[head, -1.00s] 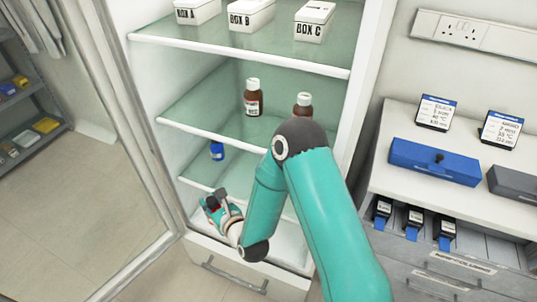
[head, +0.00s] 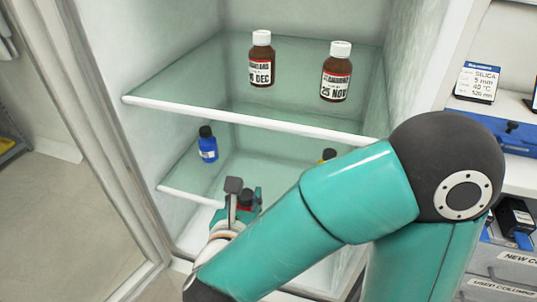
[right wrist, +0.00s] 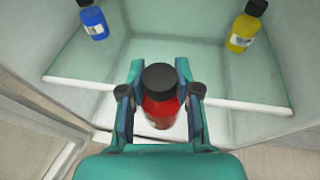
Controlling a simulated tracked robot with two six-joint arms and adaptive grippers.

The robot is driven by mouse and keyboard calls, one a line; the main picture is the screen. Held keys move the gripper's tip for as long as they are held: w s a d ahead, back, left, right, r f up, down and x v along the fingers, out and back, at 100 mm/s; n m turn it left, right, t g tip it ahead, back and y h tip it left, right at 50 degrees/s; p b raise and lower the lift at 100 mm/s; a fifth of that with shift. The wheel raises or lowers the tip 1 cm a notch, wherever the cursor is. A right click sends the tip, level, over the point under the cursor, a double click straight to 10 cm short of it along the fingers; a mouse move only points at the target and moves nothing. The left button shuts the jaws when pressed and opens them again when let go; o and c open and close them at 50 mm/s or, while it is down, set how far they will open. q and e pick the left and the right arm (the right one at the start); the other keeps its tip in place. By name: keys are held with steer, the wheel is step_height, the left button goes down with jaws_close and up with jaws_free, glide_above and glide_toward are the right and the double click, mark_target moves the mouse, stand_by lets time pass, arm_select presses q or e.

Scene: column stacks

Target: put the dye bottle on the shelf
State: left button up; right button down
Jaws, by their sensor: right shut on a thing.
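The dye bottle is red with a black cap (right wrist: 163,106). My right gripper (right wrist: 160,92) is shut on it, one finger on each side. In the head view my right gripper (head: 241,200) is at the front edge of the lower glass shelf (head: 262,170), between a blue bottle and a yellow bottle. There the red bottle is mostly hidden by the fingers. In the right wrist view the red bottle appears upright, just in front of the shelf's white edge (right wrist: 85,84). My left gripper is not in view.
The blue bottle (head: 208,145) stands at the shelf's left and the yellow bottle (right wrist: 243,30) at its right, with clear shelf between. Above is another shelf (head: 180,88) with two brown bottles (head: 261,62) (head: 336,75). An open glass door (head: 75,130) is at left.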

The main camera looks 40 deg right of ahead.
steer(key=r+p+x, duration=0.1)
steer(key=p+x, duration=0.1)
steer(key=x, duration=0.6)
steer(key=d+r+p+x, duration=0.1)
steer(key=r+x, duration=0.1)
steer(key=x, duration=0.7)
steer(key=shift+d+r+p, duration=0.2)
steer(key=shift+d+p, duration=0.1)
steer(key=shift+p, duration=0.05)
steer(key=shift+w, duration=0.1)
steer(key=shift+f, duration=0.1)
steer(key=c, duration=1.3)
jaws_free()
steer(key=shift+b, duration=0.3)
steer(key=o, duration=0.5)
